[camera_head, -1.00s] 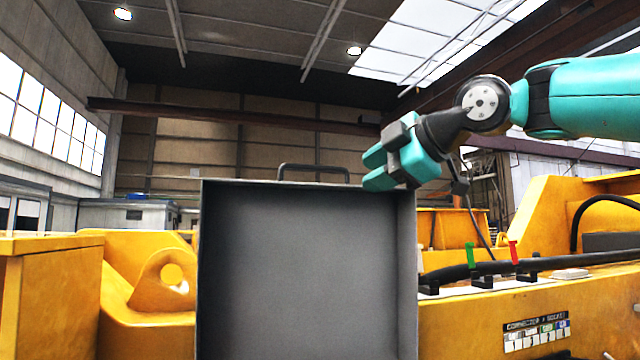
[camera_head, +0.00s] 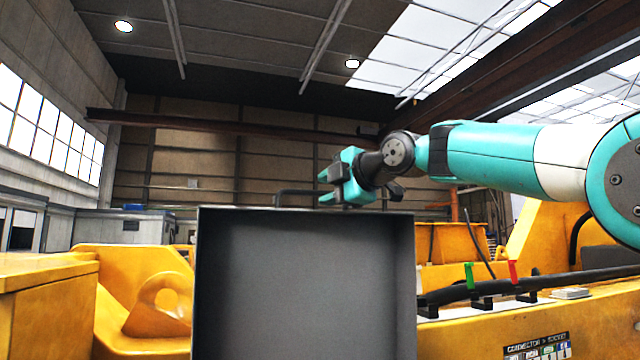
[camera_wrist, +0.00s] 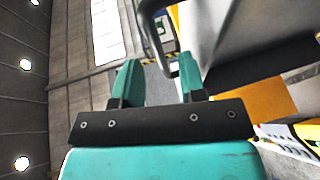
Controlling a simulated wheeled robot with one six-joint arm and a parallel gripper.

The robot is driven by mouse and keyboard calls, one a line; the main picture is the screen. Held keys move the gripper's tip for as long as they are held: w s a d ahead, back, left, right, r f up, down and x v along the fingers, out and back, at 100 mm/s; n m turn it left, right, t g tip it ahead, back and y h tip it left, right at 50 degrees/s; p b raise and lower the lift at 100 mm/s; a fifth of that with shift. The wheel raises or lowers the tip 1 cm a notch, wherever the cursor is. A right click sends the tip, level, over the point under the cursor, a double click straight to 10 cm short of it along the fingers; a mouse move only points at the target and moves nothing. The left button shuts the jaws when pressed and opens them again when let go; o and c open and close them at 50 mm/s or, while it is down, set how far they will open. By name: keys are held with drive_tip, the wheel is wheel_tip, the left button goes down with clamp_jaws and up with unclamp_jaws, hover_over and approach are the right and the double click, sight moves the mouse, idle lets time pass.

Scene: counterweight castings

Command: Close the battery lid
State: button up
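The grey battery lid (camera_head: 305,285) stands upright in the head view, its rimmed hollow inner side facing me. Its dark bar handle (camera_head: 290,192) rises from the top edge. My gripper (camera_head: 324,187) is at the top of the lid, by the handle, with its two teal fingers apart and nothing gripped. In the wrist view the fingers of my gripper (camera_wrist: 158,68) are spread. The dark handle (camera_wrist: 151,35) curves down toward the gap between them. The lid's pale face (camera_wrist: 225,25) lies to the right. I cannot tell whether a finger touches the handle.
Yellow machine bodies flank the lid, with a lifting eye (camera_head: 160,300) on the left. On the right are a green clip (camera_head: 470,275), a red clip (camera_head: 512,272), a black cable (camera_head: 450,293) and a label plate (camera_head: 537,348).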

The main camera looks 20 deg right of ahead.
drive_tip(key=shift+p+x, duration=0.4)
drive_tip(key=shift+x, duration=1.05)
drive_tip(key=shift+c, duration=0.5)
clamp_jaws()
drive_tip(key=shift+f, duration=0.1)
